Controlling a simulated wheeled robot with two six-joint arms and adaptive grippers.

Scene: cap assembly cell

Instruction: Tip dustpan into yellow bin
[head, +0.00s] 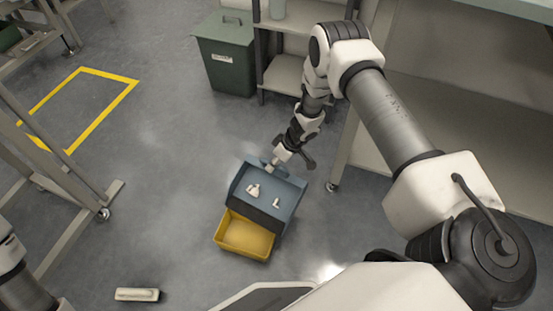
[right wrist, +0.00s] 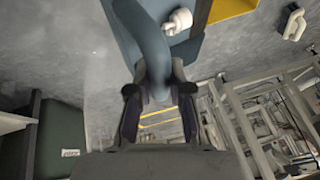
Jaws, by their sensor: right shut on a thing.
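The blue-grey dustpan (head: 287,191) is held over the yellow bin (head: 243,236), its dark front edge above the bin's far part. Two white pieces lie on the pan: one left of middle (head: 253,190) and a smaller one (head: 276,203) to its right. My right gripper (head: 276,162) is shut on the dustpan's handle at the pan's far side. In the right wrist view the blue handle (right wrist: 155,50) runs between the fingers (right wrist: 160,97), and a corner of the yellow bin (right wrist: 232,8) shows. Part of my left arm shows at the lower left; its gripper is out of view.
A green lidded bin (head: 226,60) stands at the back beside a shelf (head: 287,72). A yellow floor outline (head: 104,74) is at the left. The floor around the yellow bin is clear.

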